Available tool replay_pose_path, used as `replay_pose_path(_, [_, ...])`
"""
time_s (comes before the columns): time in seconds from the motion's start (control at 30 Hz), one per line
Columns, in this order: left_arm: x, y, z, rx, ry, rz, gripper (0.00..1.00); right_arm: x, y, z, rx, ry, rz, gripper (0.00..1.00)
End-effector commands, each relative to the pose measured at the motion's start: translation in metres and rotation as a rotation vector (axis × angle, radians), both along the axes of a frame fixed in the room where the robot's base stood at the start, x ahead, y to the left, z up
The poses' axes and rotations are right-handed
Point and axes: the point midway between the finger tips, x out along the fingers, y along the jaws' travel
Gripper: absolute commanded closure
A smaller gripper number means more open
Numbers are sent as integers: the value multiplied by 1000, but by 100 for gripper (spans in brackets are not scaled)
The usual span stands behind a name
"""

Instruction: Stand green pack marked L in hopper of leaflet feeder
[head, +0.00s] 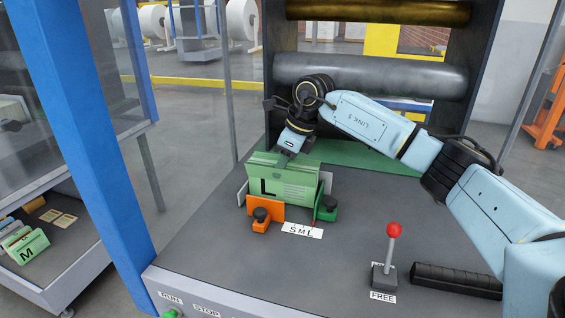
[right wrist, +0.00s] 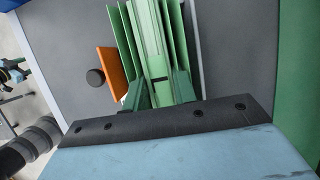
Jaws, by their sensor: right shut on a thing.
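The green pack marked L (head: 283,183) stands roughly upright, leaning slightly, in the hopper of the leaflet feeder, with its L face toward the head camera. An orange guide (head: 264,208) with a black knob is in front at its left, and a green guide (head: 326,207) with a black knob is at its right. My right gripper (head: 286,156) is shut on the pack's top edge from above. In the right wrist view the pack (right wrist: 148,35) shows as green sheets running up from the fingers. Whether its bottom rests on the hopper floor is hidden. My left gripper is not in view.
A scale plate (head: 302,230) marked S M L lies before the hopper. A red-knobbed lever (head: 393,231) marked FREE and a black bar (head: 456,280) are at the front right. A blue post (head: 85,150) stands left; a green M pack (head: 25,247) lies beyond it. Rollers (head: 370,76) are behind.

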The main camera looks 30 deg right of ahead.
Motion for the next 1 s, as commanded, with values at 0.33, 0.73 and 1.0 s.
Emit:
replay_pose_path(0.33, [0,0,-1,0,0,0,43,0,0,-1,0,-1,0,47])
replay_pose_path(0.73, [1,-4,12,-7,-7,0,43,0,0,-2,-1,1,0,47])
replay_pose_path(1.0, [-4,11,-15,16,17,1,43,-13,-12,49,0,-4,-1,47])
